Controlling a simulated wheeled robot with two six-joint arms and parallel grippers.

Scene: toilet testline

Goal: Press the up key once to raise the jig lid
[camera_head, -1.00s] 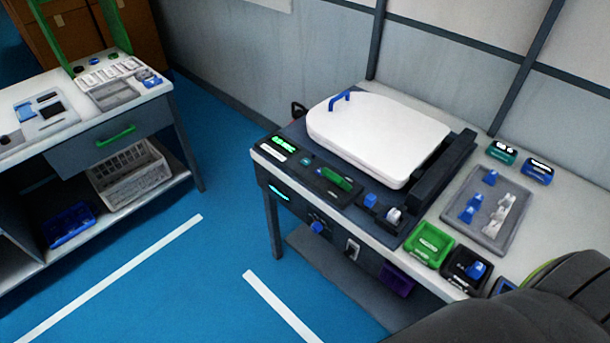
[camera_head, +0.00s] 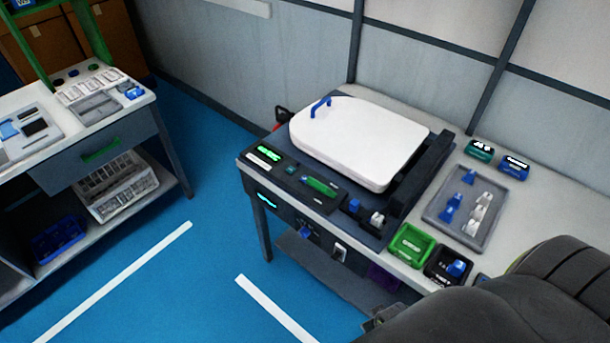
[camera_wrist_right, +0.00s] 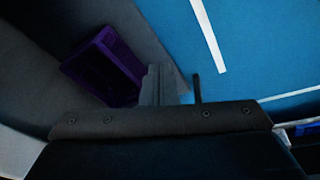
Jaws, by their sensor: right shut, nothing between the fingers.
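The jig (camera_head: 290,182) stands on the right-hand bench with its white lid (camera_head: 360,142) lying flat, a blue handle (camera_head: 320,106) at the lid's back left corner. Its front has a lit green display, a green part, a blue knob (camera_head: 305,231) and a pale rocker-like switch (camera_head: 339,251). I cannot make out which control is the up key. My right arm enters the head view at lower right; part of my right gripper (camera_head: 376,320) shows low in front of the bench. In the right wrist view the gripper (camera_wrist_right: 160,84) is shut and empty, touching nothing visible. My left gripper is out of view.
A purple bin (camera_head: 383,277) hangs under the bench front and shows in the right wrist view (camera_wrist_right: 104,66). A green bin (camera_head: 410,245), a black bin (camera_head: 448,266) and a grey parts tray (camera_head: 438,207) are right of the jig. The blue floor (camera_head: 215,265) in front is open.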

